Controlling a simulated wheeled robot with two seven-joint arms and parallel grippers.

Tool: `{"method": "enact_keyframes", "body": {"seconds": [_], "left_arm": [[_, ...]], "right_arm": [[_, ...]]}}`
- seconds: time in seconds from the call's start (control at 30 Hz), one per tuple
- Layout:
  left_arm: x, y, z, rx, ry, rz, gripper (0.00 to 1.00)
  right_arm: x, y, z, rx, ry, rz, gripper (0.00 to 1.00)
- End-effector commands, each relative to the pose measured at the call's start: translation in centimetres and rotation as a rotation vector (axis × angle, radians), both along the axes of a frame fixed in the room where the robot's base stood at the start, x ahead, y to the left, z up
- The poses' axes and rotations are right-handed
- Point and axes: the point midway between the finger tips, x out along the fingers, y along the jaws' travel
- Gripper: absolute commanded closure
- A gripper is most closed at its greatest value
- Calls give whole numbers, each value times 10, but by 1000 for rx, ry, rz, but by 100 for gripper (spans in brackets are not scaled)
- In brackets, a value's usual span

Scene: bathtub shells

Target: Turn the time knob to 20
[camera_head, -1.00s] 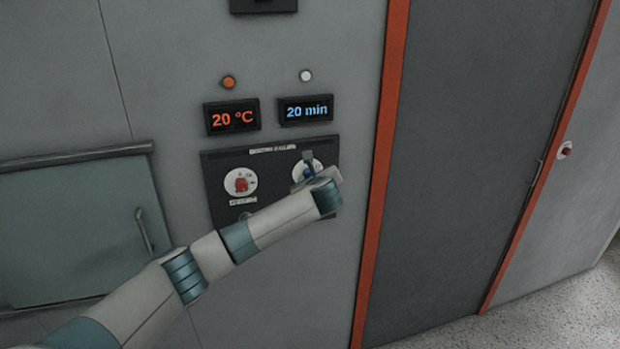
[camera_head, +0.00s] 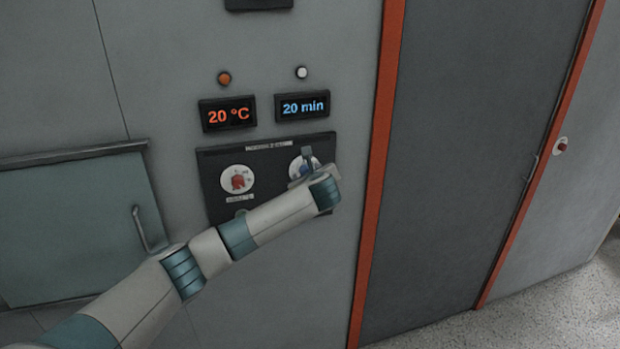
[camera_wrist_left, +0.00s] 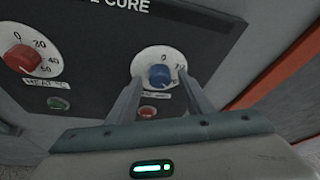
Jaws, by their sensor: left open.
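The time knob (camera_wrist_left: 160,76) is blue on a white round dial, at the right of the black control panel (camera_head: 265,152). My left gripper (camera_wrist_left: 160,90) is open in front of it, with one finger to each side of the knob in the left wrist view. I cannot tell whether the fingers touch it. In the head view my left gripper (camera_head: 310,160) hides much of the dial. The time display (camera_head: 303,106) above reads 20 min in blue. My right gripper does not show.
A red heat knob (camera_head: 239,181) sits left on the same panel, under a display (camera_head: 228,114) reading 20 °C. A teal door with a handle (camera_head: 147,230) is at the left. An orange-framed dark door (camera_head: 460,150) stands at the right.

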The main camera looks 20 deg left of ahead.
Motion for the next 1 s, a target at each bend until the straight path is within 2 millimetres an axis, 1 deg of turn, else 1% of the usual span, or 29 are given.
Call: {"method": "enact_keyframes", "body": {"seconds": [0.17,0.37,0.57,1.0], "left_arm": [[-5,-3,2,0,-2,0,54],[-22,-11,7,-1,-1,-1,54],[-48,-24,17,-2,-3,-4,54],[-118,-58,47,-1,-2,-3,54]], "right_arm": [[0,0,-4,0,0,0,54],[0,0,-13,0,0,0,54],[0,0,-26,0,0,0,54],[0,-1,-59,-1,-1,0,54]]}}
